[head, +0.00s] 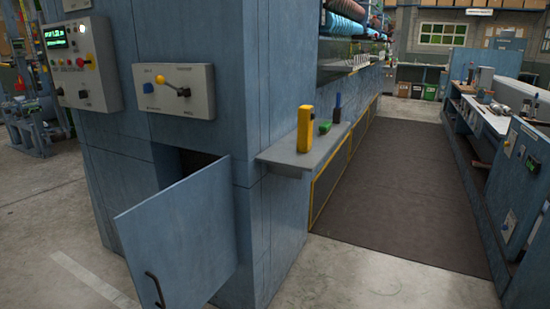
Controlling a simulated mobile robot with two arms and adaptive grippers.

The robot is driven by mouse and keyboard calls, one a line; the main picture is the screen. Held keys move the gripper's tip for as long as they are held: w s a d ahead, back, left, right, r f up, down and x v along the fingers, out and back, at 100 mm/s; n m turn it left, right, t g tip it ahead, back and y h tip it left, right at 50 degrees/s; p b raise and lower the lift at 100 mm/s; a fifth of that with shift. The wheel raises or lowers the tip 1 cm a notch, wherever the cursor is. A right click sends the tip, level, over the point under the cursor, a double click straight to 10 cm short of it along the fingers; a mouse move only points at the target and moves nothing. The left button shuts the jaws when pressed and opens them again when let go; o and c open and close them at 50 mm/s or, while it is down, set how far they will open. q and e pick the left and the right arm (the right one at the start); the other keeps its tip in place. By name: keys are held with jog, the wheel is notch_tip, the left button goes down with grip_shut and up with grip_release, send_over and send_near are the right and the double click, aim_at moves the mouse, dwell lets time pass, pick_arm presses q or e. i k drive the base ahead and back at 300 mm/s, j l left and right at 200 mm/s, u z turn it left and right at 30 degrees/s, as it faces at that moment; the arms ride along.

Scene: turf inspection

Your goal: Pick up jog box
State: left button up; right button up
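A tall yellow box (305,130), which looks like the jog box, stands upright on a small grey shelf (288,156) fixed to the side of the blue machine cabinet. A small green object (325,127) and a dark blue upright object (337,108) are beside it, farther along the shelf. Nothing is holding the yellow box. Neither of my grippers is in view.
A blue cabinet door (180,235) hangs open at the front left. Control panels (175,91) are on the cabinet face. A dark mat (405,185) covers the clear aisle right of the shelf. A long workbench (490,120) lines the right side.

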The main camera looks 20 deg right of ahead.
aim_at(305, 123)
jog(key=i+l, duration=0.15)
jog(key=l, duration=0.2)
jog(key=i+l, duration=0.15)
jog(key=l, duration=0.2)
jog(key=i+l+u, duration=0.1)
jog(key=l, duration=0.25)
jog(key=i+l, duration=0.2)
jog(key=l, duration=0.15)
jog(key=i+l, duration=0.1)
jog(key=l, duration=0.25)
jog(key=i+l, duration=0.15)
jog(key=l, duration=0.2)
jog(key=u, duration=0.05)
